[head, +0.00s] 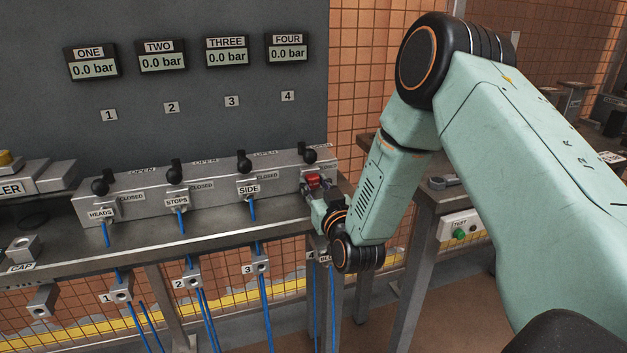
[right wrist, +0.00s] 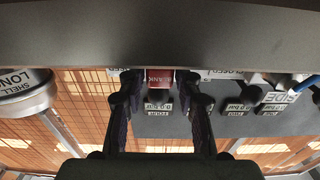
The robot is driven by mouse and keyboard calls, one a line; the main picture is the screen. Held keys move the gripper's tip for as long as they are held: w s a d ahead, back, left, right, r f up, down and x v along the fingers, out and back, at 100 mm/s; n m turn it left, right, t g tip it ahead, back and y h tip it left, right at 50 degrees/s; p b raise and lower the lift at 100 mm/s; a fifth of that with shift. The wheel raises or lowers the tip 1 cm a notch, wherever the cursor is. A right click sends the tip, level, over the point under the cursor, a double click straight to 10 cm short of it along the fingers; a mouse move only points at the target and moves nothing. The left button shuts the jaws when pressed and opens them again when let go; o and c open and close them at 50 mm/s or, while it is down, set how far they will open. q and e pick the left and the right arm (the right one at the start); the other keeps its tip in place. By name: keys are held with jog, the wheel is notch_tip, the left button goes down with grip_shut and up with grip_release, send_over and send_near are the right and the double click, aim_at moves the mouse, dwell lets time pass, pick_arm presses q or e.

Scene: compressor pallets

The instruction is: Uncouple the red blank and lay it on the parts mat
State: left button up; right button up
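The red blank (head: 313,181) sits at the fourth station, the right end of the grey valve manifold (head: 215,187). In the right wrist view the red blank (right wrist: 160,77) shows upside down between the fingertips. My right gripper (head: 317,191) is at the front of that station. In the right wrist view the right gripper (right wrist: 160,88) is open, one finger on each side of the blank, with visible gaps. Whether the tips reach past its front face cannot be told. My left gripper is not in view. I cannot make out the parts mat.
Black-knobbed valves line the manifold above blue hoses (head: 265,290). Numbered hose blocks hang below the bench edge (head: 200,240). A CAP block (head: 24,250) stands at left. A second bench with a TEST box (head: 459,231) is at right. The gauge panel (head: 190,110) rises behind.

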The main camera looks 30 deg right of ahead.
grip_shut()
jog(key=shift+s, duration=0.15)
jog(key=shift+p+v, duration=1.05)
jog(key=shift+v, duration=1.8)
